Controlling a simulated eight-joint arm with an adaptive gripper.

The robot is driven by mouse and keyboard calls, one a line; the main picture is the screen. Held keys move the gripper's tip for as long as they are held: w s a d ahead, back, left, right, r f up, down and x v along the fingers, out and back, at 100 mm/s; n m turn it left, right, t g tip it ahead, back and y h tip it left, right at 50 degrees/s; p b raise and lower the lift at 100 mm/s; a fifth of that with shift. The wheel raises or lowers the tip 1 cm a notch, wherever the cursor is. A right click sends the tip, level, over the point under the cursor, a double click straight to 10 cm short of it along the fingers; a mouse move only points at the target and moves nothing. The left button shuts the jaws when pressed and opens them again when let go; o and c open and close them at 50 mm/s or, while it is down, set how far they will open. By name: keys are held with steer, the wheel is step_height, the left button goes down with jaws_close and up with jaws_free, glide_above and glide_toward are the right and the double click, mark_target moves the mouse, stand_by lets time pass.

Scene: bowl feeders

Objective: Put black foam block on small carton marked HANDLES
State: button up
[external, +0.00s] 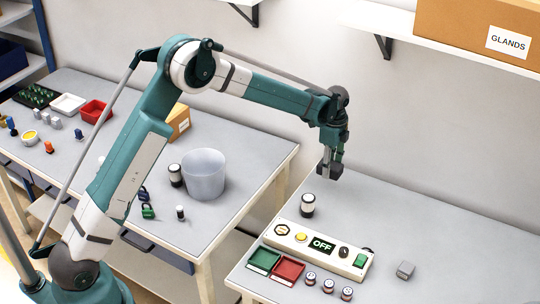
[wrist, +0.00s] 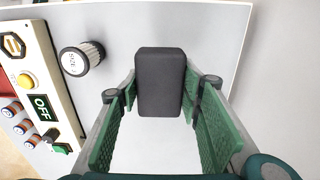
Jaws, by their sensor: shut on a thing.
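My gripper (external: 331,160) is shut on the black foam block (external: 329,171) and holds it above the right table. In the wrist view, the dark block (wrist: 160,82) lies between the green-padded fingers of my gripper (wrist: 158,90). A small brown carton (external: 179,122) stands at the back of the left table, partly hidden behind my arm. Its marking cannot be read, so I cannot tell whether it says HANDLES.
A control panel reading OFF (external: 358,261), a white-and-black cylinder (external: 308,205) and a grey cube (external: 405,270) are on the right table. A translucent bin (external: 204,175) stands on the left table. A GLANDS box (external: 450,35) sits on the wall shelf.

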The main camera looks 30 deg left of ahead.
steer(key=w+a+r+n+p, duration=0.1)
steer(key=w+a+r+n, duration=0.15)
steer(key=a, duration=1.05)
steer(key=w+a+r+n+p, duration=0.1)
steer(key=w+a+r+p, duration=0.15)
steer(key=a, duration=0.95)
steer(key=w+a+r+n+p, duration=0.1)
steer(key=a+r, duration=0.2)
steer(key=a, duration=1)
steer(key=s+a+r+n+p, duration=0.1)
steer(key=s+a+r, duration=0.1)
steer(key=a, duration=1)
steer(key=s+a+r+n+p, duration=0.1)
steer(key=s+a+r+n, duration=0.1)
steer(key=a, duration=1)
steer(key=s+a+r+n+p, duration=0.1)
steer(key=s+a+r, duration=0.2)
steer(key=a, duration=0.8)
steer(key=shift+s+a+r+n+p, duration=0.15)
steer(key=shift+s+a+n+p, duration=0.25)
steer(key=shift+s, duration=0.15)
steer(key=shift+f, duration=3.15)
steer(key=shift+f, duration=0.15)
steer(key=shift+f+p, duration=0.35)
steer(key=shift+f, duration=1.35)
